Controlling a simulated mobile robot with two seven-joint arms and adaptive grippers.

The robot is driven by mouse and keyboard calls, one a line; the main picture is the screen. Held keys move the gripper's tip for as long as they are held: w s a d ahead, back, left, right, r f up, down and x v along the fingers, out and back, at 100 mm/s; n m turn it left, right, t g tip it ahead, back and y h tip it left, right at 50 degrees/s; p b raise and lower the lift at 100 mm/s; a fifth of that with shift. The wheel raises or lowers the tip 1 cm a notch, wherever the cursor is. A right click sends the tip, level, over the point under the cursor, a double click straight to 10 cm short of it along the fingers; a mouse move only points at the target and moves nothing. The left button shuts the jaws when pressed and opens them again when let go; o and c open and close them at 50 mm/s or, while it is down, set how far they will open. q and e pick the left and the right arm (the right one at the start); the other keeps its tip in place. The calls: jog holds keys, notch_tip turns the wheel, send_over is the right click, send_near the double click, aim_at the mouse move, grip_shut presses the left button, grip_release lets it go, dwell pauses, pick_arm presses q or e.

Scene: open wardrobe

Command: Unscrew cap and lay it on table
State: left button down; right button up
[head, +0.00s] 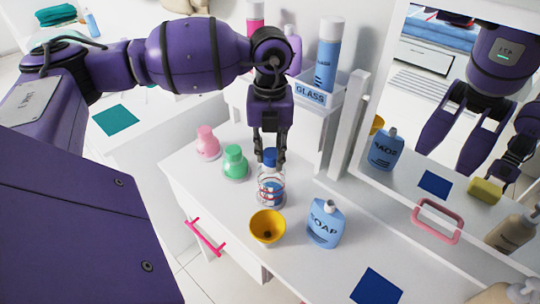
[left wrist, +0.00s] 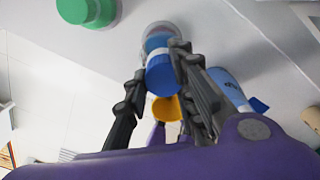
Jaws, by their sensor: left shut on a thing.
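A clear bottle (head: 271,190) with red and white bands stands upright on the white table (head: 220,195). Its blue cap (head: 270,155) is at the top of the bottle, between the fingers of my left gripper (head: 269,158). The gripper points straight down and is shut on the cap. In the left wrist view the blue cap (left wrist: 162,76) sits between the two dark fingers (left wrist: 158,78). I cannot tell whether the cap is loose from the neck. My right gripper does not show directly.
Pink (head: 207,143) and green (head: 235,162) capped bottles stand left of the bottle. A yellow cup (head: 267,227) and a blue soap bottle (head: 325,223) are close in front. A dark blue square (head: 376,287) lies at the front right. A mirror (head: 440,130) borders the right.

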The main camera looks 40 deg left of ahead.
pick_arm(q)
jog(key=n, duration=0.2)
jog(key=shift+w+d+n, duration=0.1)
jog(key=shift+d+n, duration=0.2)
jog(key=c, duration=1.6)
grip_release()
jog(key=shift+r, duration=0.1)
jog(key=shift+c, duration=0.2)
jog(key=shift+o, duration=1.3)
jog(key=shift+w+d, duration=0.1)
jog(key=shift+w, duration=0.05)
jog(key=shift+o, duration=0.5)
jog(key=shift+a, duration=0.2)
